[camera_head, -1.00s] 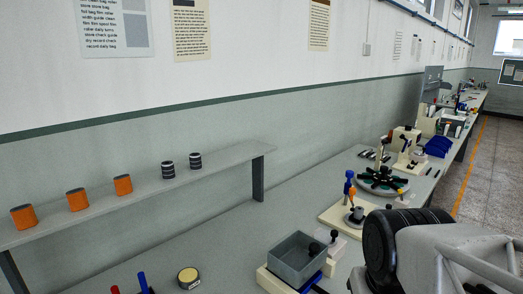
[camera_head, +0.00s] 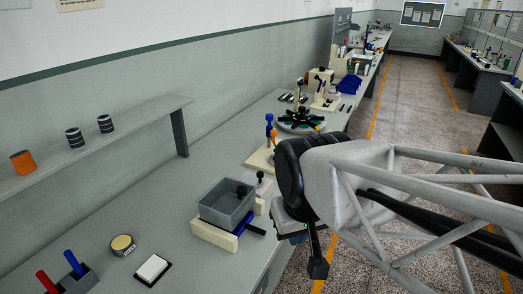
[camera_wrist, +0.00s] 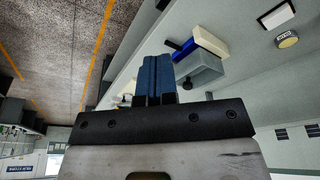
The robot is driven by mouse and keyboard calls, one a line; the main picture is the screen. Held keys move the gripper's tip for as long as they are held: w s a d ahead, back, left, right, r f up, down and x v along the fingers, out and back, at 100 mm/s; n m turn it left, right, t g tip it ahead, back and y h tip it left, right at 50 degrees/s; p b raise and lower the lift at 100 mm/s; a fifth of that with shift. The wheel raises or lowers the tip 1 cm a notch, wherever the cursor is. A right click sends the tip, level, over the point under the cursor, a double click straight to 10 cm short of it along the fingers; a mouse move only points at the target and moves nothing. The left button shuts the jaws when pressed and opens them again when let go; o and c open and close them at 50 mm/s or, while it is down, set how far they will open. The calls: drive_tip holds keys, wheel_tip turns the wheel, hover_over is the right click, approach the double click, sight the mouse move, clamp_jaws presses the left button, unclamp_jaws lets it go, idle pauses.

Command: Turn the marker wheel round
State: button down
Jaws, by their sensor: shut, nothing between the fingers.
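A round wheel-like piece with dark spokes (camera_head: 300,119) stands on the bench in the head view, beyond my wrist. It seems to be the marker wheel, but its marks are too small to make out. My gripper's blue fingers (camera_wrist: 157,78) are together and empty in the wrist view, pointing over the bench's edge area. In the head view my gripper is mostly hidden below my dark wrist, to the right of the grey bin and nearer than the wheel. It is apart from the wheel.
A grey open bin (camera_head: 227,203) sits on a cream base with a blue part. Blue and orange upright pegs (camera_head: 270,131) stand before the wheel. A yellow-topped tin (camera_head: 122,244) and a white pad (camera_head: 153,269) lie on the bench. A raised shelf (camera_head: 100,135) runs along the wall.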

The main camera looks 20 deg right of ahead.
drive_tip(key=c, duration=1.8)
unclamp_jaws()
